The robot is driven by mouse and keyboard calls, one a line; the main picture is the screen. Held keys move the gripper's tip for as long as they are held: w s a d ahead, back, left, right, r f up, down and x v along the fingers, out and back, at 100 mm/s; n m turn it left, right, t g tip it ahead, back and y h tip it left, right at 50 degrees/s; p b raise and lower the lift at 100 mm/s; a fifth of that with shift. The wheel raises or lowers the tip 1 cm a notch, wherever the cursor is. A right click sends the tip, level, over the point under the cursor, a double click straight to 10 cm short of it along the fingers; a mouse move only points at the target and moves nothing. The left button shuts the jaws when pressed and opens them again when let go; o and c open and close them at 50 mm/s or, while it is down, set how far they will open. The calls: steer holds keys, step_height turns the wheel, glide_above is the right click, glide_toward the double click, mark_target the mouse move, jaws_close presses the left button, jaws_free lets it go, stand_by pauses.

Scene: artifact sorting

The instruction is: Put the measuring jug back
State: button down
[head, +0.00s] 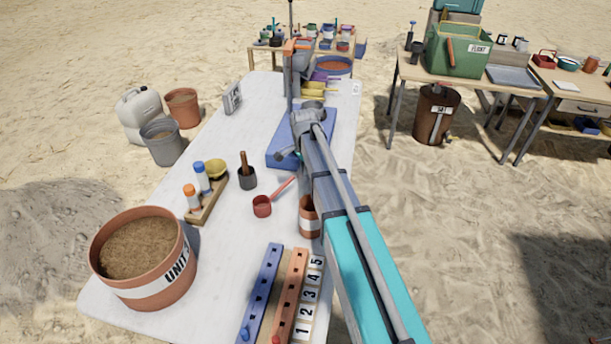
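My arm reaches up from the bottom right over the white table (225,250). Its grey wrist joint is above the blue tray or mat (280,150). My gripper (304,180) seems to hang below the wrist, mostly hidden behind my arm; its fingers cannot be made out. No measuring jug can be clearly identified. A small red cup with a long handle (262,206) lies on the table left of my arm. A terracotta container with a pale band (308,222) stands beside my arm, partly covered by it.
A large soil-filled pot (140,290) stands front left. Blue (262,290) and orange (289,295) peg strips lie in front. A green crate (457,55) is on another table.

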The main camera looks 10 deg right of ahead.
steer(key=shift+f, duration=0.5)
steer(key=shift+f+b, duration=0.2)
steer(key=shift+b, duration=0.2)
steer(key=c, duration=0.8)
jaws_free()
steer(key=shift+r, duration=0.1)
steer(key=shift+r, duration=0.15)
step_height(320, 180, up, 12)
steer(key=p, duration=1.2)
steer(key=s+d+n, duration=0.1)
steer(key=s+n, duration=1.2)
steer(key=s, duration=1)
steer(key=shift+d+n, duration=0.3)
steer(key=shift+d, duration=0.05)
